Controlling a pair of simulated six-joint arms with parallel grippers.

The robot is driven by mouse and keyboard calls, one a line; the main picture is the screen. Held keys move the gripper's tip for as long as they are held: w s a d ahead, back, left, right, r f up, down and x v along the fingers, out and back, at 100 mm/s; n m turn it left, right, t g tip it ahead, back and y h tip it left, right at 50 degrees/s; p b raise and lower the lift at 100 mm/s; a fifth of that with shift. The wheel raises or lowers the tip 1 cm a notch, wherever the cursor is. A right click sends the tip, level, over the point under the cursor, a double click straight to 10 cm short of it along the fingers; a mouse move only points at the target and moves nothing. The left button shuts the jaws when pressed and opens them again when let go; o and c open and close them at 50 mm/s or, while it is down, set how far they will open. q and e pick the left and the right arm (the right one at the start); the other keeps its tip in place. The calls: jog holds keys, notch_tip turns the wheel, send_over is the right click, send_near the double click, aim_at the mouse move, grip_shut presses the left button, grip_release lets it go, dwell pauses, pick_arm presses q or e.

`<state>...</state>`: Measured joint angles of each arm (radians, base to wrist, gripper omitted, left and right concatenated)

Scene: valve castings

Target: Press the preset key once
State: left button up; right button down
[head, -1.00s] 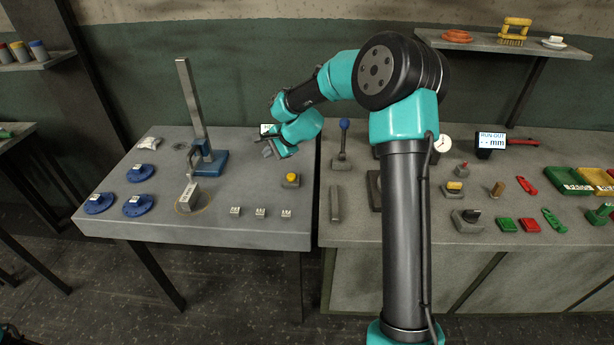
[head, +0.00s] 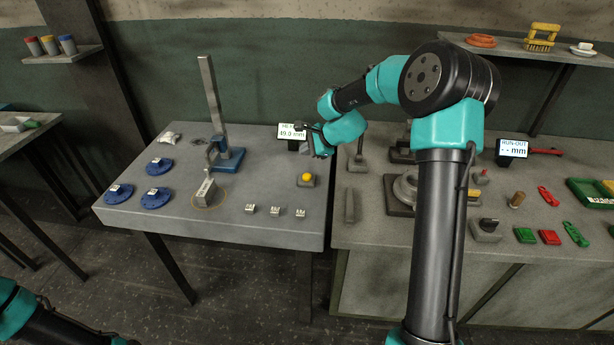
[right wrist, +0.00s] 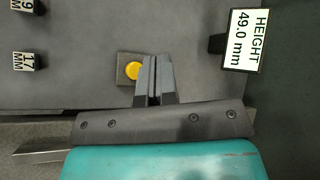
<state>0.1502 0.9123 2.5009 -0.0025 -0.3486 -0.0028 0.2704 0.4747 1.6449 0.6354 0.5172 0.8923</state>
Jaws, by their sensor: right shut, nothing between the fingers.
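The preset key appears to be the round yellow button on a grey block (head: 307,178), at the right side of the left table in the head view. In the right wrist view the yellow button (right wrist: 133,70) lies just left of my fingertips. My right gripper (head: 305,139) is shut and empty, above and behind the button in the head view. Its two fingers (right wrist: 155,60) lie side by side in the right wrist view and overlap the block's edge. I see no contact with the button. My left gripper is out of view.
The height display (head: 292,131) stands behind the button, partly covered by my gripper; it reads 49.0 mm in the wrist view (right wrist: 245,40). A height stand (head: 228,158), small marked blocks (head: 275,210) and blue flanges (head: 152,198) share the table.

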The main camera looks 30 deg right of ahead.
aim_at(307, 177)
jog(key=shift+f, duration=3.6)
jog(key=shift+f, duration=0.15)
jog(key=shift+f, duration=0.3)
jog(key=shift+f, duration=0.45)
jog(key=shift+r, duration=0.9)
jog(key=shift+r, duration=2.5)
